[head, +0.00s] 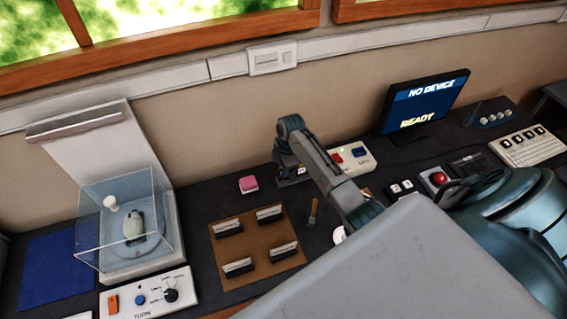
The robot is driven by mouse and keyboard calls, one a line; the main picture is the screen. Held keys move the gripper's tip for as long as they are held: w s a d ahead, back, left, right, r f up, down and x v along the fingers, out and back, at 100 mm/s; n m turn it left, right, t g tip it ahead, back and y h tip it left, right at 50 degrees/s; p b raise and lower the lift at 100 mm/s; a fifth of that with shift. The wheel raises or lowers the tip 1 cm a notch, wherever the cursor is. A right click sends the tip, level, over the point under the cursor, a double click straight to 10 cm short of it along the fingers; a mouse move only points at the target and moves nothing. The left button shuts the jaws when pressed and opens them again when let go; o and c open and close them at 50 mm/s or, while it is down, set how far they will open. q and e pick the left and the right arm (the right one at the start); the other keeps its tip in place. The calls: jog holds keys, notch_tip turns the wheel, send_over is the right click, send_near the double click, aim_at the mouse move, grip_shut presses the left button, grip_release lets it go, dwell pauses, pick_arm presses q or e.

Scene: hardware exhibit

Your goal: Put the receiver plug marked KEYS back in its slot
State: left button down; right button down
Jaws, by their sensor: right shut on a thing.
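My right gripper (292,178) reaches down at the back middle of the desk, at the left end of my grey arm. It is shut on a small dark thing with a pale mark, mostly hidden by the gripper; I cannot read the mark. Just right of it is a white receiver box (365,168) with a red plug (337,158) and a blue plug (360,152) on top. My arm hides part of the box, and I cannot tell which slot is empty. The monitor (424,104) behind reads "NO DEVICE" and "READY". My left gripper is not in view.
A pink block (249,184) and a brown board (258,235) with several dark clips lie left of the gripper. A clear case (92,220) and control panel (147,297) stand far left. A keypad (526,148) and red button (439,179) are right. My arm hides the front desk.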

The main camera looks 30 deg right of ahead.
jog(key=shift+f+b, duration=0.5)
jog(key=shift+f, duration=0.4)
dwell(0.4)
jog(key=c, duration=0.9)
grip_release()
jog(key=shift+o, duration=0.2)
jog(key=shift+r+p, duration=0.8)
jog(key=shift+r, duration=2.7)
jog(key=shift+s, duration=0.1)
